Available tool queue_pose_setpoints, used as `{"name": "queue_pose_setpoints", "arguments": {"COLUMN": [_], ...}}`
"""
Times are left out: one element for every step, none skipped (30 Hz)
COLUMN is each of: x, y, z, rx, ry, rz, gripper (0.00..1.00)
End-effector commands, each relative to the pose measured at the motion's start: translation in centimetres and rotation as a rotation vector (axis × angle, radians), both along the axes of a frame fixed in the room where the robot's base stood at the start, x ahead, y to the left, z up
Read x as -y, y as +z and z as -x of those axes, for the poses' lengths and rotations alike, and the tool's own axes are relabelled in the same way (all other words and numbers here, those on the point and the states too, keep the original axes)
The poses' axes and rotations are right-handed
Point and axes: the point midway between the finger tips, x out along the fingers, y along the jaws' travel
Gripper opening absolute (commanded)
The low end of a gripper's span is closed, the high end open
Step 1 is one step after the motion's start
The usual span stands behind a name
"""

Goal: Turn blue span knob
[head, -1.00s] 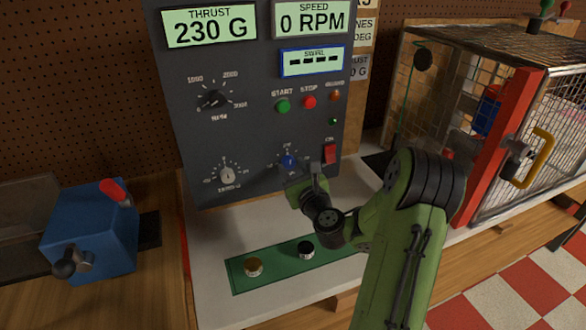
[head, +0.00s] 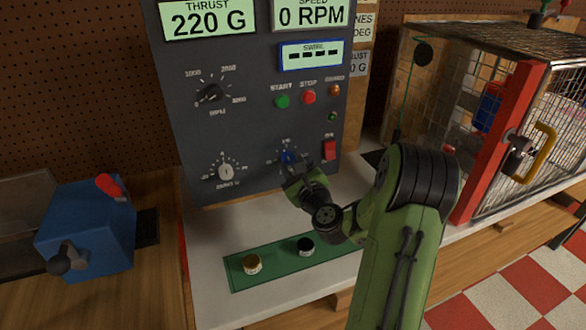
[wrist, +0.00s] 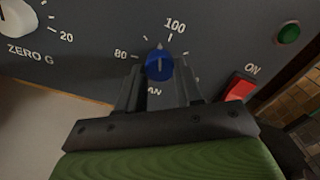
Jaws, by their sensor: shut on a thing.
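The blue span knob (head: 288,158) is on the lower right of the dark control panel. In the wrist view the blue knob (wrist: 159,66) sits between the two fingers of my gripper (wrist: 160,88), which is shut on it. Its white pointer line points up, a little left of the 100 mark; the 80 mark is to its left. The lower label is partly hidden by the fingers. In the head view my gripper (head: 293,170) reaches the knob from below right. The thrust display (head: 208,18) reads 220 G.
The white zero knob (head: 225,172) is left of the blue knob, and a red ON switch (head: 330,150) is to its right. A green mat (head: 275,268) with two small round pieces lies below. A wire cage (head: 480,110) stands at right, a blue box (head: 88,232) at left.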

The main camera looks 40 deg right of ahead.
Motion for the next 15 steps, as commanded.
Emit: {"name": "queue_pose_setpoints", "arguments": {"x": [-0.07,-0.07,-0.07,-0.06,-0.05,-0.04,-0.04,-0.06,-0.08,-0.06,-0.04,-0.07,-0.08,-0.06,-0.04], "y": [-0.15,-0.14,-0.17,-0.17,-0.15,-0.17,-0.17,-0.16,-0.16,-0.19,-0.2,-0.17,-0.18,-0.22,-0.2], "z": [-0.02,-0.02,-0.02,-0.02,-0.01,-0.01,-0.01,-0.03,-0.02,-0.01,0.0,-0.01,-0.02,-0.02,0.01], "rx": [-0.011,-0.017,-0.027,-0.034,-0.041,-0.05,-0.057,-0.064,-0.074,-0.082,-0.089,-0.098,-0.105,-0.113,-0.122], "ry": [0.002,0.002,0.001,0.001,0.001,0.0,0.0,0.002,0.002,0.001,0.001,0.002,0.002,0.001,0.001], "rz": [0.046,0.072,0.11,0.138,0.166,0.203,0.23,0.258,0.295,0.323,0.35,0.387,0.414,0.442,0.478], "gripper": [0.05,0.05,0.05,0.05,0.05,0.05,0.05,0.05,0.05,0.05,0.05,0.05,0.05,0.05,0.05]}}
